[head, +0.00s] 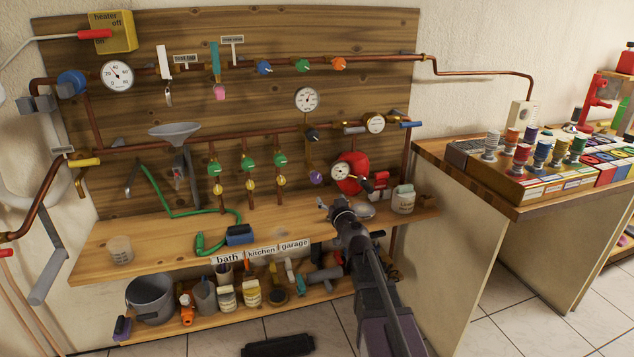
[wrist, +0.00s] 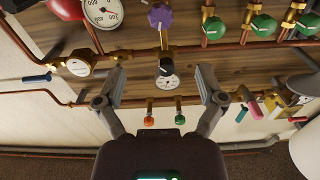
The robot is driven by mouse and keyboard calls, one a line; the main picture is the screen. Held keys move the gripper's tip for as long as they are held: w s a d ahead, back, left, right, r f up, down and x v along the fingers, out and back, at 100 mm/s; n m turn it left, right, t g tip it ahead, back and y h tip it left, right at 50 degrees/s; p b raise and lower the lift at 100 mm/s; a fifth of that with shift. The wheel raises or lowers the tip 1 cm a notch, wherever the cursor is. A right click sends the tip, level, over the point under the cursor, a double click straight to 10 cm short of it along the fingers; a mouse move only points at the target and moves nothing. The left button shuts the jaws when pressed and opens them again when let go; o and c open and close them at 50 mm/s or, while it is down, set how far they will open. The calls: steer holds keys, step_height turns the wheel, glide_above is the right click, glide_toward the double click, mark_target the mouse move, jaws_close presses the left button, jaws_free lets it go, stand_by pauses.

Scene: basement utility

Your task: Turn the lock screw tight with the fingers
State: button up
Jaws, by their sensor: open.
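My gripper (head: 338,208) is in front of the bench's right part in the head view. In the wrist view my gripper (wrist: 162,86) has its two fingers wide apart with nothing between them. A black knob (wrist: 166,68) with a white-faced gauge (wrist: 167,82) beside it shows between the fingers, farther off on the board. The same black knob (head: 312,135) is below the round gauge (head: 306,99) in the head view. A purple knob (wrist: 160,16) is on the same pipe line. I cannot tell for sure which part is the lock screw.
A red tank (head: 352,172) and a dial gauge (head: 341,171) stand close behind my gripper. Green valve knobs (head: 247,162) line the board to the left. A cabinet (head: 470,230) stands right of the bench.

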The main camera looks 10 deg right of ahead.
mark_target(317, 179)
steer(key=w, duration=0.4)
steer(key=w+a, duration=0.1)
steer(key=w, duration=0.4)
steer(key=w+a, duration=0.1)
steer(key=w, duration=0.3)
steer(key=shift+w+a, duration=0.1)
steer(key=shift+w, duration=0.25)
steer(key=c, duration=1.1)
